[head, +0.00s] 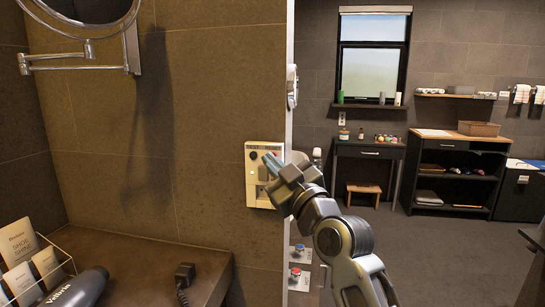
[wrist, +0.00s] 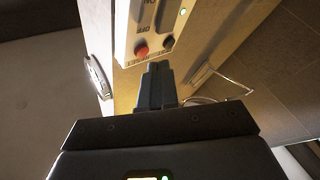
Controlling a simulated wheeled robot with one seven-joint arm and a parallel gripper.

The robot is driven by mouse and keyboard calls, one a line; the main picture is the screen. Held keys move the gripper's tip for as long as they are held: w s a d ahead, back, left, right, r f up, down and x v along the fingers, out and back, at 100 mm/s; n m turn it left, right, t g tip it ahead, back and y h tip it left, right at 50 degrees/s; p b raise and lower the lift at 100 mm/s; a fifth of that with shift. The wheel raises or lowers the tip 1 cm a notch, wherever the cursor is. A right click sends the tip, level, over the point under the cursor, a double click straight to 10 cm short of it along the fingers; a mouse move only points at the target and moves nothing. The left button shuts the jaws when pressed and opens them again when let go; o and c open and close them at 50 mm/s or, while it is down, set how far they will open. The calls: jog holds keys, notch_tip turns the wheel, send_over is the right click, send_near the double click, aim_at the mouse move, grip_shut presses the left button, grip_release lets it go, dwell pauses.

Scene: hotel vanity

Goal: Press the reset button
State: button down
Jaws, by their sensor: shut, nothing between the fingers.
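A pale control panel (head: 251,192) is mounted on the brown tiled wall near its right edge. In the wrist view the panel (wrist: 150,29) shows a red button (wrist: 141,50), a dark button (wrist: 168,43), dark lettering and a small lit green light (wrist: 183,12).
A vanity counter (head: 150,262) below left holds a dark hair dryer (head: 80,290), a rack of cards (head: 35,265) and a black plug (head: 184,272). A round mirror (head: 85,8) on a folding arm is above. Open floor (head: 425,240) lies to the right, before desks and shelves.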

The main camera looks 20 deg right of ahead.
jog(key=shift+s, duration=0.1)
jog(key=s+a+p, duration=0.1)
jog(key=s, duration=0.1)
jog(key=s+a+p, duration=0.1)
jog(key=s+a, duration=0.1)
dwell(0.4)
dwell(0.8)
jog(key=s+f+m+g+h, duration=0.3)
jog(key=s+f+m, duration=0.2)
jog(key=s+f, duration=1.6)
jog(key=s+m+g, duration=0.2)
jog(key=s+g, duration=0.1)
jog(key=s, duration=2.3)
jog(key=shift+s+d, duration=0.25)
jog(key=shift+s, duration=0.05)
